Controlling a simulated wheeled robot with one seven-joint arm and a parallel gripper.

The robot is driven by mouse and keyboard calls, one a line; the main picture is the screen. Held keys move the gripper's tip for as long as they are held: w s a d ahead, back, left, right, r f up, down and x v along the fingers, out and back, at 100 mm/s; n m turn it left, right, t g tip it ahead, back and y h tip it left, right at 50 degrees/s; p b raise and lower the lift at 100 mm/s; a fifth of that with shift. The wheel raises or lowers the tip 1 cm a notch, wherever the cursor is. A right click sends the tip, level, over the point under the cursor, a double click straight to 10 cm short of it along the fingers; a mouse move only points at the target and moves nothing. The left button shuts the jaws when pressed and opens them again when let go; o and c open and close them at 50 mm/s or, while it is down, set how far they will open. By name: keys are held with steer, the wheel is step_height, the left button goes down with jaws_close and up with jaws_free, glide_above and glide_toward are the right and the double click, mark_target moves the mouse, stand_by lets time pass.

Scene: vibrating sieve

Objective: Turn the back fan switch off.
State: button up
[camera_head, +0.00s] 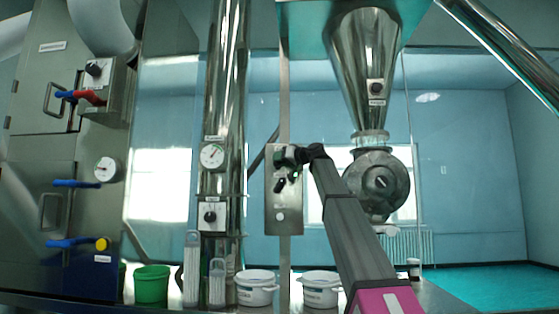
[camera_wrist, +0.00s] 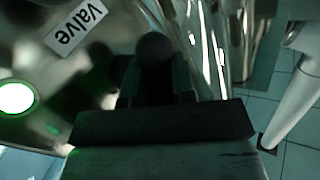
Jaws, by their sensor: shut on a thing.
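A grey upright switch panel (camera_head: 284,222) stands in the middle of the head view. It carries a small dark switch (camera_head: 280,186) and a round white button (camera_head: 281,216) below it. My gripper (camera_head: 284,158) is at the upper part of this panel and covers what lies behind it. In the wrist view my gripper (camera_wrist: 157,85) is shut on a dark round knob (camera_wrist: 156,46). A label reading "valve" (camera_wrist: 76,27) and a lit white lamp (camera_wrist: 15,97) are beside it. I cannot read which switch is the back fan's, nor the knob's setting.
A shiny vertical pipe (camera_head: 224,75) with a gauge and dial is left of the panel. A steel hopper (camera_head: 365,50) is on the right. White tubs (camera_head: 256,290) and a green bucket (camera_head: 152,286) stand along the bottom.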

steer(key=n+g+h, duration=0.1)
steer(key=h, duration=0.1)
steer(key=n+g+h, duration=0.1)
steer(key=h, duration=0.2)
steer(key=shift+a+r+n, duration=0.1)
steer(key=shift+a+n, duration=0.1)
steer(key=shift+n, duration=0.1)
steer(key=shift+n+g+h, duration=0.3)
steer(key=shift+n+h, duration=0.1)
steer(key=shift+h, duration=0.7)
steer(key=shift+f+n+g+h, duration=0.2)
steer(key=shift+n+g+h, duration=0.15)
steer(key=shift+h, duration=0.95)
steer(key=o, duration=0.9)
